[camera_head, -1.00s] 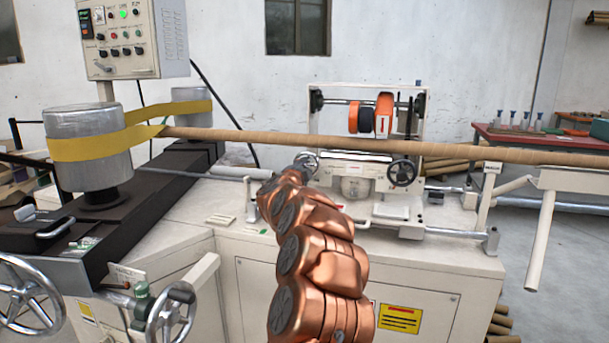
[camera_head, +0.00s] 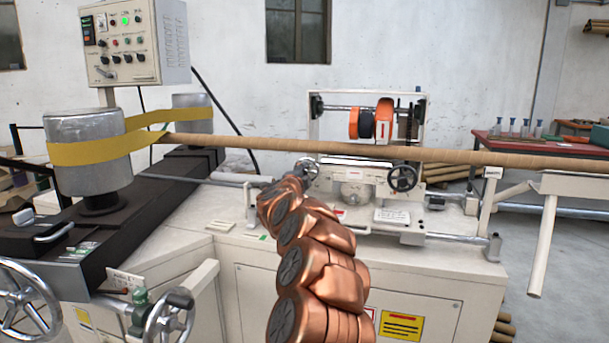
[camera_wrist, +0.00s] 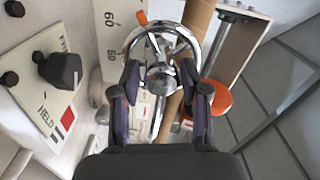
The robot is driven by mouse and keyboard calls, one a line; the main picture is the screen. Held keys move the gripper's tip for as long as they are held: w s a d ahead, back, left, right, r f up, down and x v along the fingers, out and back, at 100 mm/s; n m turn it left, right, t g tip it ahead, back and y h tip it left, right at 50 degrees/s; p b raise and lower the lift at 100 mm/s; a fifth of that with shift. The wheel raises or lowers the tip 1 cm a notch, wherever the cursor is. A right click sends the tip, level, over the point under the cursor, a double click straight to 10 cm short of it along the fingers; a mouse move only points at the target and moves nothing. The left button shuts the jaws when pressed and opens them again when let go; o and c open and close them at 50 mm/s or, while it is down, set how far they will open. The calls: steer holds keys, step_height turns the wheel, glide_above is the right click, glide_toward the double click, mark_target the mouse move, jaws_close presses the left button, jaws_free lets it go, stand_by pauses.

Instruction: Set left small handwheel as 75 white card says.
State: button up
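The left small handwheel (camera_head: 308,165), a chrome wheel on the winder's carriage, shows just beyond the end of my arm in the head view. In the wrist view its rim (camera_wrist: 205,40) and spokes fill the upper middle. My gripper (camera_wrist: 160,80) is open, with one dark finger on each side of the hub; I cannot tell if they touch it.
The right small handwheel (camera_head: 403,178) is on the same carriage. A long brown paper tube (camera_head: 460,155) crosses above. In the wrist view, a panel (camera_wrist: 55,100) with dark knobs and the word HELD is close at left. Large handwheels (camera_head: 170,318) stand at lower left.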

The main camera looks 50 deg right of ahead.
steer(key=shift+o, duration=0.9)
steer(key=shift+s, duration=0.1)
steer(key=v, duration=1.2)
